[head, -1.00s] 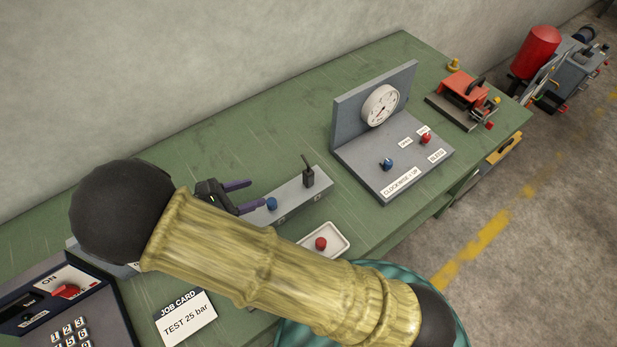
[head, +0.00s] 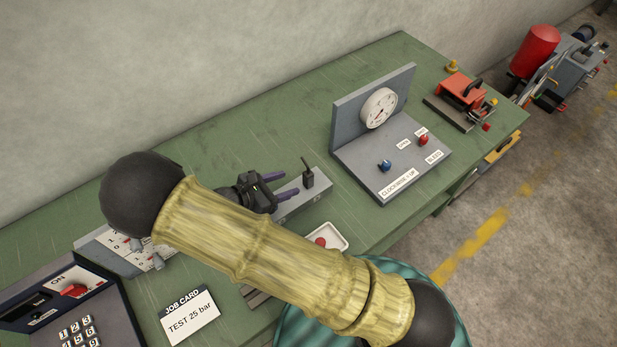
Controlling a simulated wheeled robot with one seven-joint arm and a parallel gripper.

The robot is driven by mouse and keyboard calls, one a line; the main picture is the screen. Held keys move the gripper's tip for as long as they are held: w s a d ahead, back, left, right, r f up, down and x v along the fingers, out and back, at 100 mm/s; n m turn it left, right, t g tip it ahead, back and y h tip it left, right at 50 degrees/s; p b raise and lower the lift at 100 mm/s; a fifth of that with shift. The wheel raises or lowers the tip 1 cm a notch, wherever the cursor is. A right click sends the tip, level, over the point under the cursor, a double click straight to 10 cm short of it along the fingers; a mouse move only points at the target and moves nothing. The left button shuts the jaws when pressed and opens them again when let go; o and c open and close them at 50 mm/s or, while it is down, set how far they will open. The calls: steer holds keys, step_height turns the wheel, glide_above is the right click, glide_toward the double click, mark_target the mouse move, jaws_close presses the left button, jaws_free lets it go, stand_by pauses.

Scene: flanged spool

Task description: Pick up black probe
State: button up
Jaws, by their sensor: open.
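The black probe (head: 308,178) stands upright at the right end of a grey block (head: 318,190) on the green bench. A thin black stem rises from its small dark body. My gripper (head: 294,188) is open, with two purple fingers pointing right toward the probe. The fingertips are just left of the probe, and I cannot tell whether they touch it. My arm hides the left part of the grey block.
A gauge panel (head: 345,135) with blue and red knobs stands right of the probe. A white tray (head: 341,247) with a red button lies in front. A job card (head: 190,316) and keypad console (head: 75,300) are at left. The green bench (head: 240,140) behind is clear.

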mark_target(304, 176)
steer(key=shift+x, duration=1.15)
steer(key=p+x, duration=0.2)
steer(key=x, duration=0.2)
steer(key=shift+w+d+p, duration=0.3)
steer(key=shift+p, duration=0.05)
steer(key=shift+w+d+f, duration=0.1)
steer(key=shift+f, duration=0.05)
jaws_close()
